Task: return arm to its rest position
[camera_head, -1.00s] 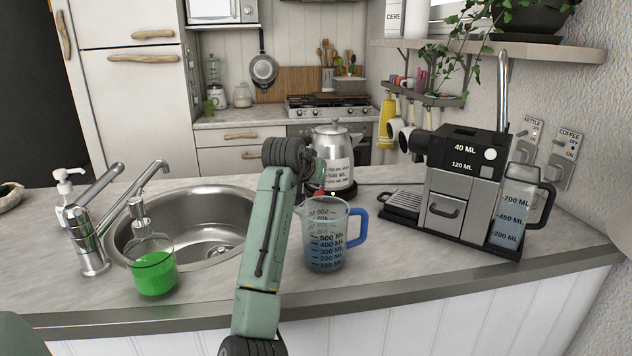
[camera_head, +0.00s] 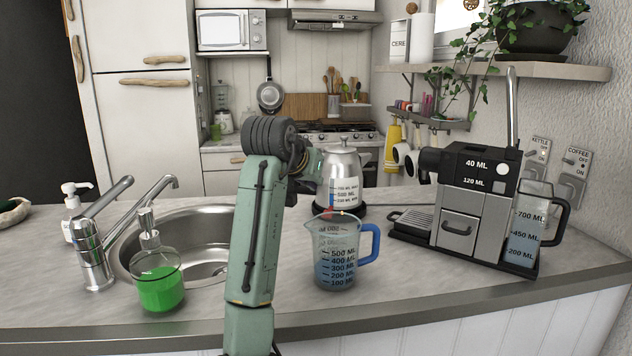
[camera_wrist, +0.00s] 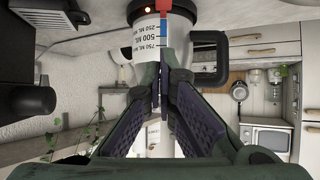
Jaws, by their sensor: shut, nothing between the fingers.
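My green arm rises in front of the counter in the head view and bends at its dark joint toward the kettle. My gripper (camera_wrist: 162,80) shows in the wrist view with its two dark pads together and nothing between them. The silver kettle (camera_head: 343,172) stands on its dark base behind the blue-handled measuring jug (camera_head: 336,262). In the wrist view the kettle (camera_wrist: 148,50) appears upside down just beyond the fingertips; I cannot tell whether they touch it. In the head view the arm hides the gripper's fingers.
The sink (camera_head: 190,250) and green soap bottle (camera_head: 160,287) lie left of my arm. The coffee machine (camera_head: 462,200) stands to the right with a water jug (camera_head: 527,235). A shelf (camera_head: 560,70) with a plant juts from the right wall. The counter's front edge is clear.

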